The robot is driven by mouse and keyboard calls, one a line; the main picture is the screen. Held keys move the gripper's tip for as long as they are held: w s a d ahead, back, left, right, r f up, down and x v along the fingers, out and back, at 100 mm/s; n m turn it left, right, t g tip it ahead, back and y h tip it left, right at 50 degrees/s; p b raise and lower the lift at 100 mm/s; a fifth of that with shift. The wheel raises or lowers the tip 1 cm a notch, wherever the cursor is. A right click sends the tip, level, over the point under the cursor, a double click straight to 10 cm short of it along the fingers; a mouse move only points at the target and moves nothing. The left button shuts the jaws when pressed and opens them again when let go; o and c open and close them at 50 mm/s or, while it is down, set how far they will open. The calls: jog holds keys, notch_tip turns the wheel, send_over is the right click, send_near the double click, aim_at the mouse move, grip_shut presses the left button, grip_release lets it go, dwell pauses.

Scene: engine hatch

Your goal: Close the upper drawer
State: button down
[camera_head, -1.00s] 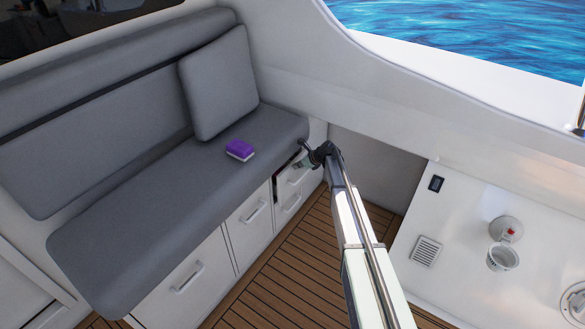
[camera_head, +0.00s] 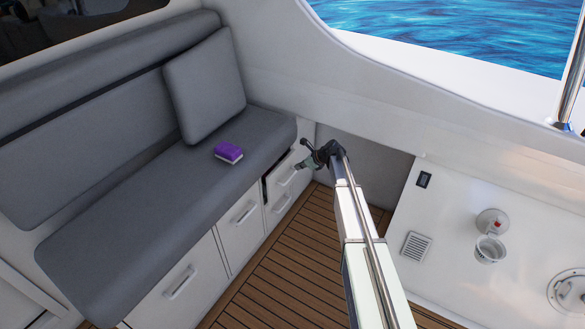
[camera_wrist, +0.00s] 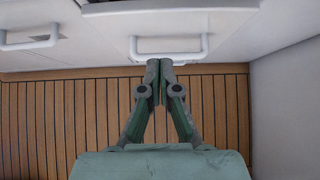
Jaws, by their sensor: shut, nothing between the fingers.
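The upper drawer (camera_head: 282,170) is in the white bench base at the far right end of the seat. A dark gap along its top and left edge shows it standing slightly open. In the wrist view its white front (camera_wrist: 225,22) carries a bar handle (camera_wrist: 190,52). My gripper (camera_head: 302,164) is just right of the drawer front in the head view. In the wrist view my gripper (camera_wrist: 160,66) has its fingertips together and empty, at the handle's lower edge. I cannot tell whether they touch it.
A lower drawer (camera_head: 280,205) sits below, with cabinet fronts (camera_head: 240,228) to its left. A purple-and-white sponge (camera_head: 229,153) lies on the grey seat (camera_head: 150,205). The wooden floor (camera_head: 265,265) is clear. A white wall (camera_wrist: 285,110) stands close on the right.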

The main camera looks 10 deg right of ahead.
jog(key=v, duration=0.4)
jog(key=shift+s+d+r, duration=0.1)
jog(key=shift+s+r, duration=0.05)
jog(key=c, duration=1.7)
grip_release()
jog(key=shift+s+d+r, duration=0.15)
jog(key=shift+d+r, duration=0.05)
jog(key=o, duration=0.5)
jog(key=shift+d, duration=0.2)
jog(key=n+t+y+b, duration=0.3)
jog(key=n+b, duration=0.3)
jog(key=b, duration=1.5)
send_near(291, 176)
jog(key=s+d+f, duration=0.5)
jog(key=d, duration=0.3)
jog(key=w+a+n+b, duration=0.1)
jog(key=w+a+n, duration=0.2)
jog(key=a+n, duration=0.1)
jog(key=w+a+n+y+b, duration=0.1)
jog(key=w+a+n+b, duration=0.1)
jog(key=w+a+n, duration=0.2)
jog(key=w+a+n+t+y+b, duration=0.1)
jog(key=w+a+n+b, duration=0.1)
jog(key=w+a+n, duration=0.2)
jog(key=shift+a+r, duration=0.1)
jog(key=shift+a, duration=1.35)
